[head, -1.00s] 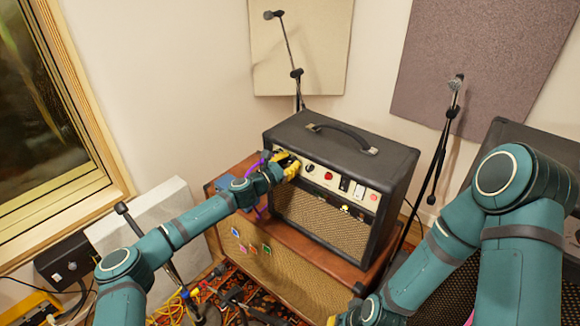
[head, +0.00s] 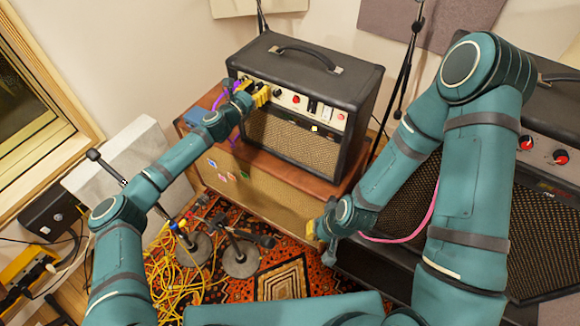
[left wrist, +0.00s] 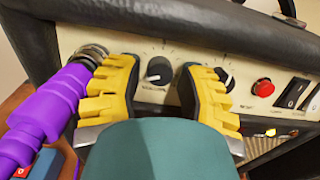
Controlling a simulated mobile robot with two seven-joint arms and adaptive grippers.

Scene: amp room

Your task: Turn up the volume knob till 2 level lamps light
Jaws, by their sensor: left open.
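The black guitar amp (head: 300,68) stands on a brown speaker cabinet, its cream control panel (left wrist: 195,62) facing me. In the left wrist view a dark round knob (left wrist: 159,70) with a pale pointer sits between the yellow fingers of my left gripper (left wrist: 160,88). The fingers are open, one on each side; contact is unclear. A second knob (left wrist: 224,76) is partly hidden by the right finger. A small yellow lamp (head: 314,129) glows below the panel; other lamps are unclear. My right gripper (head: 318,228) is low before the cabinet, its jaws unclear.
A purple cable plug (left wrist: 52,100) sits in the panel's left socket, close to my left finger. A red button (left wrist: 263,87) and rocker switches lie right of the knobs. The brown cabinet (head: 240,183), microphone stand bases (head: 238,258) and yellow cables (head: 172,265) are below.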

